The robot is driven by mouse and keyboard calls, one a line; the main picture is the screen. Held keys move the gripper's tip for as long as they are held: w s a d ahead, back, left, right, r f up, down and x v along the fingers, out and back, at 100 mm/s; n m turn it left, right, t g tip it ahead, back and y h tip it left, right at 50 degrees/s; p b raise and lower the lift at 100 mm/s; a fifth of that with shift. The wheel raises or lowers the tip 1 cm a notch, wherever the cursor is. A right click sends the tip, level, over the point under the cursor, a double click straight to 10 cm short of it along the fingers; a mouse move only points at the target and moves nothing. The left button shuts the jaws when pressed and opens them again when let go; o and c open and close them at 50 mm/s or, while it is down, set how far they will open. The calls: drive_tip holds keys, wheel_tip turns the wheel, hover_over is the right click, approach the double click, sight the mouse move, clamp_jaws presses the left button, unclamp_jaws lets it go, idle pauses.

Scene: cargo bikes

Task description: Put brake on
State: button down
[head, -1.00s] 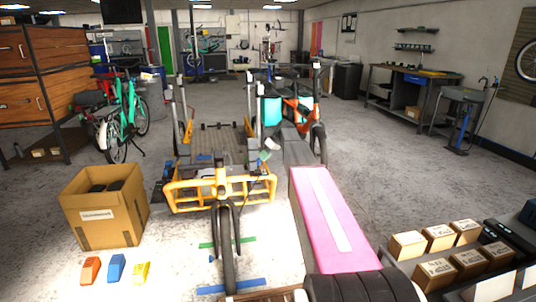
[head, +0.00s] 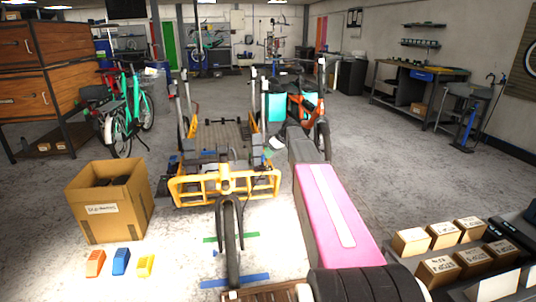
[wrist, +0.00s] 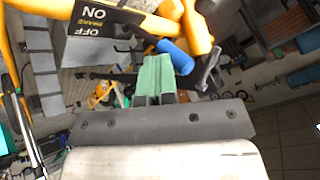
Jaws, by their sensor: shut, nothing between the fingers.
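A yellow cargo bike (head: 225,185) stands in front of me in the head view, its front wheel towards me. In the wrist view a black sign (wrist: 97,20) shows the words BRAKE, ON and OFF upside down beside yellow tubing (wrist: 195,28). A brake lever with a blue grip (wrist: 175,54) lies just past my fingertips. My gripper (wrist: 165,78) has green fingers, shut and empty, right beside the blue grip; I cannot tell whether they touch. In the head view my gripper (head: 268,153) is at the right side of the bike's front, and the lever cannot be made out there.
A cardboard box (head: 110,202) stands left of the bike, with orange, blue and yellow wedges (head: 121,262) on the floor before it. Small boxes (head: 440,235) sit at the lower right. An orange bike (head: 305,108) is close behind my arm.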

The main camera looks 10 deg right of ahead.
drive_tip(key=s+f+n+t, duration=0.2)
drive_tip(key=s+f+t, duration=0.2)
drive_tip(key=t, duration=0.1)
drive_tip(key=shift+s+f, duration=0.25)
drive_tip(key=shift+w, duration=0.15)
drive_tip(key=shift+w+r, duration=0.3)
drive_tip(key=shift+w, duration=0.25)
drive_tip(key=shift+r, duration=0.1)
